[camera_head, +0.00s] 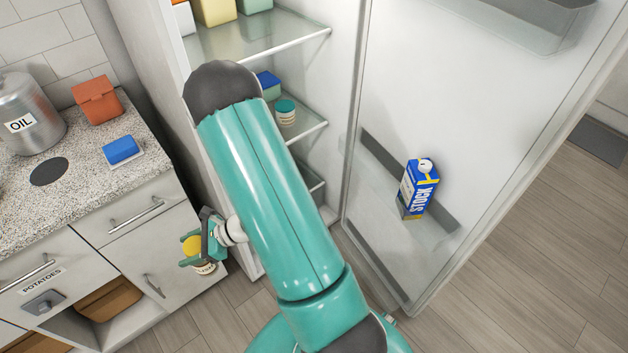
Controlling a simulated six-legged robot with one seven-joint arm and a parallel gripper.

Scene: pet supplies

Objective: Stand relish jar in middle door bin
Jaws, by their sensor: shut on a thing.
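My gripper (198,252) is shut on a small jar with a yellow lid (192,245), which I take as the relish jar; its label is too small to read. The jar is held in the air in front of the counter's drawers, left of the open fridge. The fridge door (480,110) stands open on the right. Another bin (525,25) shows at the top, and a dark strip runs lower down the door. Bin edges are faint.
My arm crosses the middle of the view and hides part of the fridge. A teal-lidded jar (285,112) stands on a fridge shelf. The counter (60,195) holds an OIL canister (30,115), an orange container (97,100) and a blue block (121,150).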

